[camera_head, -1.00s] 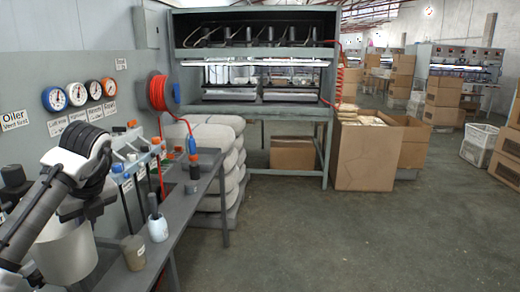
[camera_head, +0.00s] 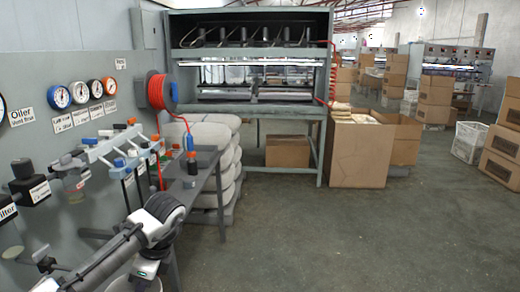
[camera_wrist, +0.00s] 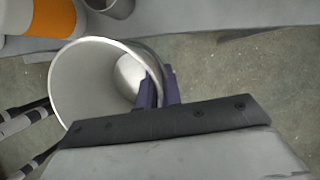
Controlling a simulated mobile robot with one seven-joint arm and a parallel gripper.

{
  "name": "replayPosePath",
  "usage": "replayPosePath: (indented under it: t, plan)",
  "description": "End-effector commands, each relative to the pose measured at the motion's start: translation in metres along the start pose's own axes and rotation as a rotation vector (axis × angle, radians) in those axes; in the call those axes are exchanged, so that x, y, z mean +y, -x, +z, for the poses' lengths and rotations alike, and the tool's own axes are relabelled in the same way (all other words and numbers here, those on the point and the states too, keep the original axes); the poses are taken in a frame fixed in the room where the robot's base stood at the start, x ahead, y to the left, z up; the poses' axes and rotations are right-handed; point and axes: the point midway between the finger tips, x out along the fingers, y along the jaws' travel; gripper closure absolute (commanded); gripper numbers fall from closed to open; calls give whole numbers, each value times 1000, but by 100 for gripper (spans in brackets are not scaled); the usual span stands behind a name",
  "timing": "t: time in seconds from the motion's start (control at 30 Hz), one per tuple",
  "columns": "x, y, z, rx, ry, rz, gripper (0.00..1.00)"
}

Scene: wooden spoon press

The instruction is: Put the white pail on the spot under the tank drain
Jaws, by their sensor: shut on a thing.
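The white pail (camera_wrist: 85,72) fills the left part of the wrist view, with its open mouth facing the camera. My gripper (camera_wrist: 158,88) is shut on its rim, one dark finger inside the wall and one outside. In the head view only a bit of the pail (camera_head: 135,284) shows at the bottom edge, below my arm; my gripper is mostly hidden there. The pail is beside the grey bench (camera_head: 207,172), with floor showing around it in the wrist view. I cannot make out the tank drain or the spot under it for sure.
An orange-and-white container (camera_wrist: 55,17) and a small grey cup (camera_wrist: 112,7) are close to the pail's far rim. Valves and labelled fittings (camera_head: 75,178) stick out from the left wall. Stacked white sacks (camera_head: 212,135) stand behind the bench.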

Motion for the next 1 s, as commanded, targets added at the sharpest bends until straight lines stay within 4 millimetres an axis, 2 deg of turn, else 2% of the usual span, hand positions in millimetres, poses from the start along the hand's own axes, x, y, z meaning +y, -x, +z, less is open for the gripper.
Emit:
replayPosePath:
  t: [0.03, 0.27, 0.5, 1.0]
  plan:
    - [0, -11, -19, 5, 45, 25, 100]
    - [-2, -65, -101, 30, 330, 145, 100]
    - [-2, -127, -195, 55, 660, 285, 100]
    - [-4, -234, -358, 92, 1245, 526, 100]
